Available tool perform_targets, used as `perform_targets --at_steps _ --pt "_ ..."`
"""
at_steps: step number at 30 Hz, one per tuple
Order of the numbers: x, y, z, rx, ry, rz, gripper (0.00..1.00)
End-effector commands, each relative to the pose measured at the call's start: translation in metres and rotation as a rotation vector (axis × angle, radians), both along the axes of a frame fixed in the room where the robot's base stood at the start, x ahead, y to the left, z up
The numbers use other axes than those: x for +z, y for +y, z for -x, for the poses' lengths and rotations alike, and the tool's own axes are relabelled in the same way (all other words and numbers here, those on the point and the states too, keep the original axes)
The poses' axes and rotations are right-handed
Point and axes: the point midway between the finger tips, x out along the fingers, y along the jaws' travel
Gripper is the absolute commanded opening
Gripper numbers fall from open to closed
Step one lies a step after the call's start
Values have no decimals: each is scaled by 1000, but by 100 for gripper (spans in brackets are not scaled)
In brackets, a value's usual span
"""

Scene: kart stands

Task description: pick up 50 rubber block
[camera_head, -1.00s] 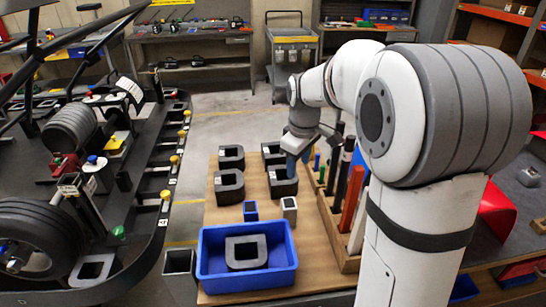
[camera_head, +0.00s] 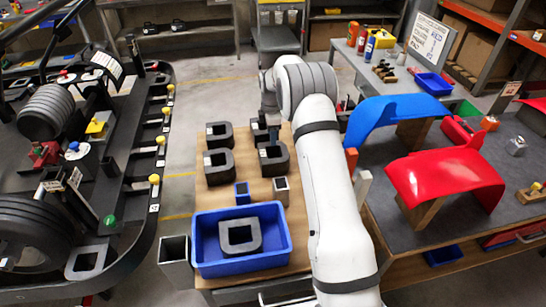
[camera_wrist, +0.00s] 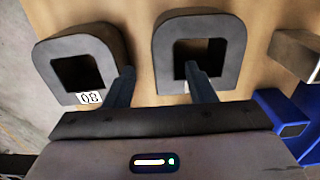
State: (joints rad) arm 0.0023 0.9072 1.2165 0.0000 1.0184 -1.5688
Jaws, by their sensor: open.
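Dark grey rubber blocks, each with a square opening, stand on the wooden board: two on the left (camera_head: 218,167) (camera_head: 219,135) and two on the right, the nearer one (camera_head: 275,163) partly under my arm. Another block (camera_head: 240,247) lies in the blue bin. My gripper (camera_wrist: 158,68) is open and empty, fingers pointing down over the blocks. In the wrist view one finger is beside the left block (camera_wrist: 42,72), whose white label seems to read 80 upside down. The other finger overlaps the opening of the right block (camera_wrist: 237,45). Contact cannot be told.
The blue bin (camera_head: 208,269) sits at the board's near end. A small blue box (camera_head: 241,187) and a grey square tube (camera_head: 281,196) stand behind it. A table with red (camera_head: 450,170) and blue (camera_head: 395,112) curved panels is at right. The kart stand (camera_head: 125,190) is at left.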

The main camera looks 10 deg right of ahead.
Motion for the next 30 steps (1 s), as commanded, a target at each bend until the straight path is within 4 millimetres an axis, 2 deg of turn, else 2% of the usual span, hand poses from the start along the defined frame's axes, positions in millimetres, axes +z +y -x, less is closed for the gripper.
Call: perform_targets --at_steps 12,20,30 --pt "-52 5 4 2 2 0 50" --pt "-57 6 3 2 -1 0 50" --pt "-56 6 3 3 -1 0 24"
